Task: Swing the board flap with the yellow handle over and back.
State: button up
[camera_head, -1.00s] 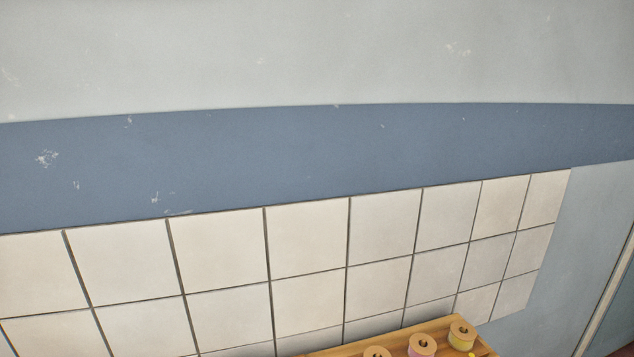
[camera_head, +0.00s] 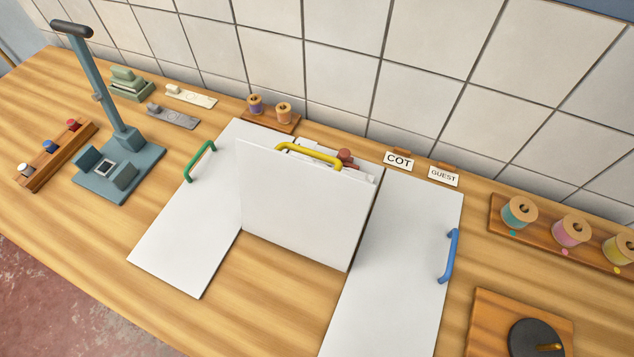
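The board flap (camera_head: 300,205) is a white panel standing roughly upright in the middle of the worktop, between two flat white boards. Its yellow handle (camera_head: 308,153) is along its top edge. The left board (camera_head: 185,240) lies flat and has a green handle (camera_head: 200,160). The right board (camera_head: 395,265) lies flat and has a blue handle (camera_head: 449,256). What lies behind the upright flap is mostly hidden; a reddish item (camera_head: 346,157) peeks out there. My gripper is not in view.
A blue-grey lever press (camera_head: 118,165) stands at left, beside a wooden rack (camera_head: 50,155) with coloured pieces. Signs reading COT (camera_head: 398,161) and GUEST (camera_head: 443,176) stand behind. Thread spools (camera_head: 571,230) and a board with a dark disc (camera_head: 535,340) are at right. Tiled wall bounds the back.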

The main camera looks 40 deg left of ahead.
aim_at(312, 210)
jog(key=l+u, duration=0.4)
jog(key=l, duration=1.45)
jog(key=i, duration=0.05)
